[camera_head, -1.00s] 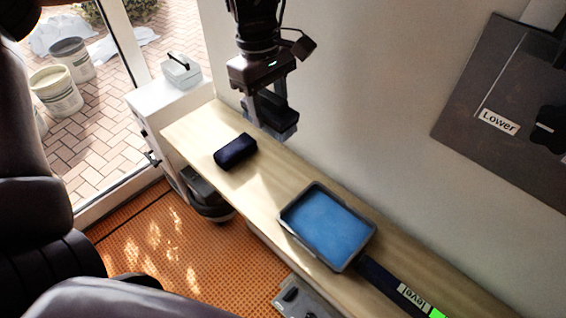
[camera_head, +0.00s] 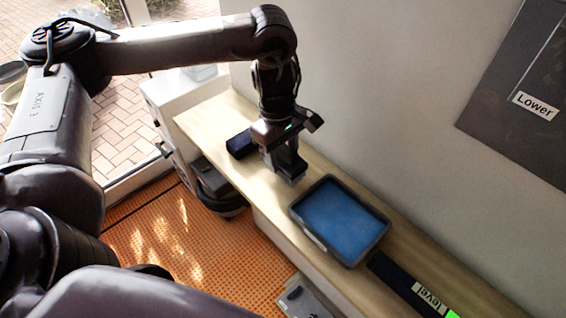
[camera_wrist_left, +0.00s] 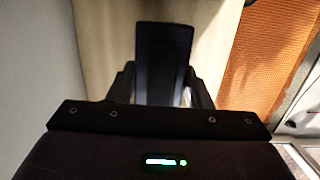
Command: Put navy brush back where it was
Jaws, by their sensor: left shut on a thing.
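My left gripper (camera_head: 285,165) points down over the wooden shelf, just left of the blue tray. It is shut on a dark block, which I take to be the navy brush (camera_head: 294,168). In the left wrist view the brush (camera_wrist_left: 165,60) sits between the two fingers, dark navy to near black. Whether its underside touches the shelf I cannot tell. A second dark navy block (camera_head: 240,143) lies on the shelf behind and left of the gripper, partly hidden by it. My right gripper is not in view.
The grey-rimmed tray (camera_head: 378,243) with a blue inside stands on the shelf (camera_head: 215,118), close to the gripper. The wall rises along the shelf's right side, with a grey panel marked "Lower" (camera_head: 490,110).

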